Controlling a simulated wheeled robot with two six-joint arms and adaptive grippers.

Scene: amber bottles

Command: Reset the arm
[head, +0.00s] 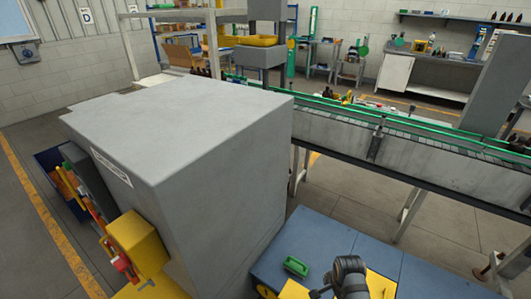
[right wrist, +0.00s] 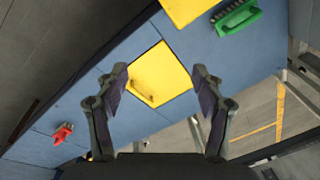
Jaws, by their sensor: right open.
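My right gripper (right wrist: 160,88) is open and empty in the right wrist view. Its two dark fingers stand wide apart above a blue surface with yellow squares. In the head view a dark part of my arm (head: 349,275) shows at the bottom, over the blue table (head: 300,238); its fingertips cannot be made out there. My left gripper is not in view. Amber bottles (head: 200,72) stand small and dark behind the large grey cabinet.
The large grey cabinet (head: 190,130) fills the left middle. A conveyor (head: 410,150) with green rails runs behind the table. A green brush (right wrist: 237,17) and a red item (right wrist: 62,134) lie on the blue surface.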

